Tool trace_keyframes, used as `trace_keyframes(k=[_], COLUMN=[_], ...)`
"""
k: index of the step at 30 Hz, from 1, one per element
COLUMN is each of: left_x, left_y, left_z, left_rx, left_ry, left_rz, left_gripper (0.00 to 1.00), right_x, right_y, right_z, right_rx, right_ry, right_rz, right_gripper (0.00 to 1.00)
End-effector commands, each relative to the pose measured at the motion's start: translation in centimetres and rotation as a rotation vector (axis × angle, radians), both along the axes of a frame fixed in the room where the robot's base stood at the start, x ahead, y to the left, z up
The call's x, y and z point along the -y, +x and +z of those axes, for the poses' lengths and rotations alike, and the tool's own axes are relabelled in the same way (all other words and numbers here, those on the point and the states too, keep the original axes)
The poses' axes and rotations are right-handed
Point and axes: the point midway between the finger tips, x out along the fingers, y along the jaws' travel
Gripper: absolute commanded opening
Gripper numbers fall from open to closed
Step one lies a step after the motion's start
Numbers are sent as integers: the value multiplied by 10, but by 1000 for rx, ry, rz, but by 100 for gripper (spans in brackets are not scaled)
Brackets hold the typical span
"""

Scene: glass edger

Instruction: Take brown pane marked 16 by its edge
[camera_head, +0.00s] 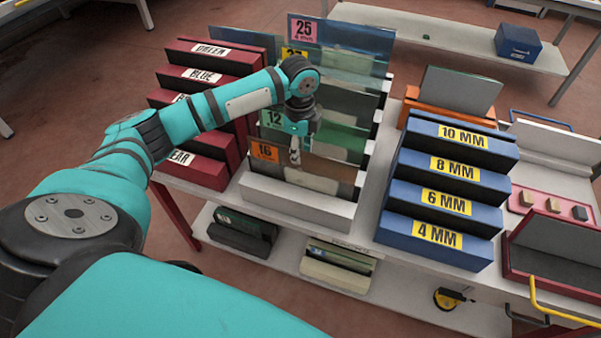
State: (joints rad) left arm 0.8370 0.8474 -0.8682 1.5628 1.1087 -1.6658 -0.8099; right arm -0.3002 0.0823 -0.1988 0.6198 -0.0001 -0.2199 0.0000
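The brown pane marked 16 (325,178) stands upright in the front slot of a pale rack (295,203). Its orange label (265,151) is at its upper left. My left arm reaches in from the left, and my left gripper (295,157) points down at the top edge of this pane, near its middle. The fingers look small and overlap the pane in the picture. I cannot tell whether they touch it or are closed on it. My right gripper is not in view.
A green pane marked 12 (345,143) stands close behind, with a taller pane marked 25 (345,35) at the back. Red racks (195,168) flank it on the left, blue stepped racks (440,205) on the right. A lower shelf (400,300) holds more panes.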

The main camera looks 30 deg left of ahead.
Motion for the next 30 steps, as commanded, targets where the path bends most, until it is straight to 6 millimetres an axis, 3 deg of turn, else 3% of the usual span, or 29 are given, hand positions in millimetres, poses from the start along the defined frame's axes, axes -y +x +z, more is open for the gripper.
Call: trace_keyframes(k=[5,13,21,28,30], left_x=[1,1,1,1,1], left_y=[1,3,3,3,3], left_z=[-12,-50,-55,-55,-55], left_rx=[-2,-1,2,2,2], left_ry=[0,-1,0,0,0], left_rz=[0,0,-1,-1,0], left_gripper=[31,31,31,3,0], right_x=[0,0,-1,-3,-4], right_y=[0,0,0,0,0], right_z=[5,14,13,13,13], right_rx=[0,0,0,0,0], right_ry=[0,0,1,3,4], right_rz=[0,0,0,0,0], right_gripper=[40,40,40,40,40])
